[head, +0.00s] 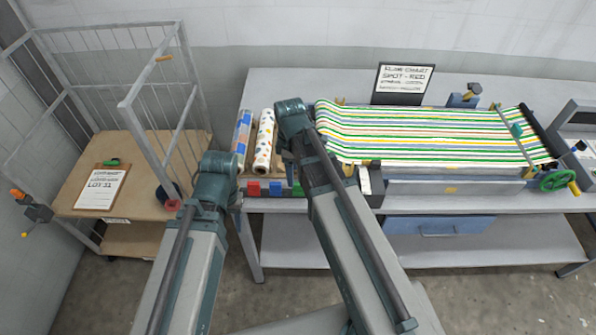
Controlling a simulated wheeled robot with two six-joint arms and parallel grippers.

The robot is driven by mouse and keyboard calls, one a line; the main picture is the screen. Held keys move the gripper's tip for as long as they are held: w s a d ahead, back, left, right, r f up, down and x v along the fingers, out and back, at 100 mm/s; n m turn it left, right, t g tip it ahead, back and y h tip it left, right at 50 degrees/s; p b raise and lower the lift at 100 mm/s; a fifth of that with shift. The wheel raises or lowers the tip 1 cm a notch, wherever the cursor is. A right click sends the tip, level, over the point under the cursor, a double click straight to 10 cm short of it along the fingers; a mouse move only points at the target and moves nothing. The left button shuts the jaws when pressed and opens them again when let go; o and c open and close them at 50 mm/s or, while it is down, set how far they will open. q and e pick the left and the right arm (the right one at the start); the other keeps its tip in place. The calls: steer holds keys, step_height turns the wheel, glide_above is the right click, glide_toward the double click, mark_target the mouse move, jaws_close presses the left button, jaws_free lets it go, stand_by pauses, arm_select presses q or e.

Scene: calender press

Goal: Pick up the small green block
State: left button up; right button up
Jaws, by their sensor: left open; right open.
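Several small coloured blocks stand in a row at the table's front left edge, among them a red block (253,188) and a blue block (275,188). A small green piece (111,162) lies at the top of the clipboard on the cart. A greenish block-like piece (516,130) sits on the striped sheet at the right. I cannot tell which green piece is the named block. My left gripper (216,165) is left of the block row, its fingers mostly hidden by its wrist. My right gripper (290,150) is above the row, fingers largely hidden. Both are open and appear empty.
A wire-sided cart (75,200) stands at the left with a clipboard (100,190) on it. Two patterned rolls, one spotted (263,140), lie behind the blocks. The press with striped sheet (430,135), green handwheel (558,180) and black sign (402,82) fills the table's right.

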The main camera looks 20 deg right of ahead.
mark_target(298, 183)
step_height(298, 183, up, 3)
steer(key=w+d+n+p, duration=0.2)
step_height(298, 183, down, 9)
steer(key=b, duration=0.9)
steer(key=shift+r, duration=0.15)
steer(key=f+b, duration=0.5)
steer(key=shift+s+f, duration=0.1)
steer(key=shift+s, duration=0.15)
arm_select(q)
step_height(298, 183, down, 11)
steer(key=shift+r, duration=0.15)
arm_select(e)
jaws_close()
